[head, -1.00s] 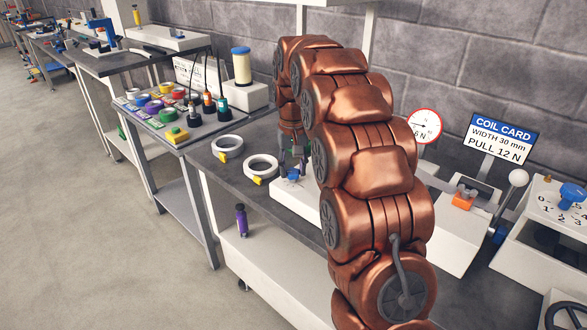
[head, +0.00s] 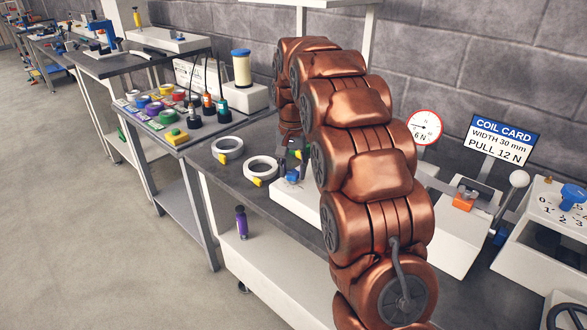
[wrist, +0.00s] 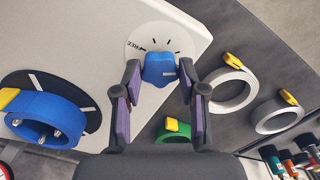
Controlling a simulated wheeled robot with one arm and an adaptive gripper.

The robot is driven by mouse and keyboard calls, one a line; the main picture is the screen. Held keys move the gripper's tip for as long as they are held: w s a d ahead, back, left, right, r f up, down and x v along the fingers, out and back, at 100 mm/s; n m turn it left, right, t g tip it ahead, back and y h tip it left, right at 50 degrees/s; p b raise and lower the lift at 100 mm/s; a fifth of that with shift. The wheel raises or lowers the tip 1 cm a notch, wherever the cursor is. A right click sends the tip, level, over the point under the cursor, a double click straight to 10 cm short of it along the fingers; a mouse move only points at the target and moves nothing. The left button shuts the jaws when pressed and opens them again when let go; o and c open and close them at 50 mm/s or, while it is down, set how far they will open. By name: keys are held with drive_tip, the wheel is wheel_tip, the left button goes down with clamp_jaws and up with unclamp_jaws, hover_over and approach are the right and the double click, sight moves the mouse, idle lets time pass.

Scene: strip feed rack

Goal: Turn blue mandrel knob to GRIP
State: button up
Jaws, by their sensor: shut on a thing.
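The blue knob (wrist: 159,69) sits on a round white dial (wrist: 148,36) with black tick marks and the word FREE at its upper left. A small pale mark shows on the knob's right side. I cannot see the word GRIP. My gripper (wrist: 160,80) has its two purple-padded fingers on either side of the knob, shut on it. In the head view the knob (head: 292,176) is small and partly covered, under my gripper (head: 295,152). A blue coil (wrist: 48,128) with a yellow tab is around several metal prongs at the left of the wrist view.
Two white rings with yellow tabs, a nearer one (head: 261,169) and a farther one (head: 227,147), lie on the dark bench beside the white housing. A coil card (head: 502,141) reads width 30 mm, pull 12 N.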

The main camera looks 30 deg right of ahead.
sight(292, 173)
drive_tip(key=shift+w+r, duration=0.1)
drive_tip(key=o, duration=1.1)
drive_tip(key=shift+o, duration=0.2)
wheel_tip(292, 173, up, 12)
idle(0.4)
